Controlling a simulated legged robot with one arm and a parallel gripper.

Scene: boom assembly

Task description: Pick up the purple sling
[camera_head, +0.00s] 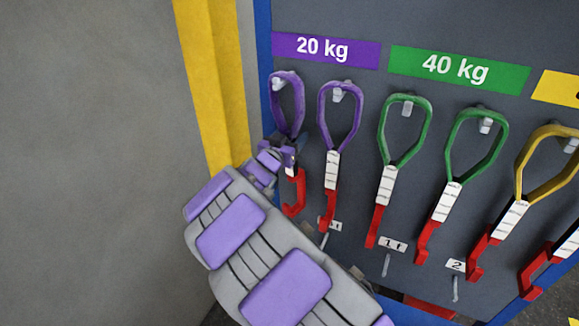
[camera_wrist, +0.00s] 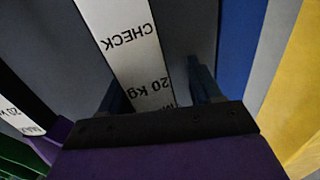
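Two purple slings hang side by side under the 20 kg sign. The leftmost purple sling (camera_head: 299,101) hangs from its peg, with a red hook at its lower end. Its white tag (camera_wrist: 128,42), reading "CHECK" and "20 kg", shows in the wrist view. My gripper (camera_head: 288,155) is at this sling's middle, below the loop, and hides most of the tag in the head view. In the wrist view the two fingers of my gripper (camera_wrist: 160,90) are apart, with the tag between them and a gap beside the right finger. The second purple sling (camera_head: 324,112) hangs just right.
Green slings (camera_head: 427,124) and a yellow sling (camera_head: 521,164) hang farther right on the dark board. The 20 kg sign (camera_head: 326,50) is above. A blue board edge (camera_head: 264,60) and yellow post (camera_head: 213,85) stand close on the left. Small pegs are below.

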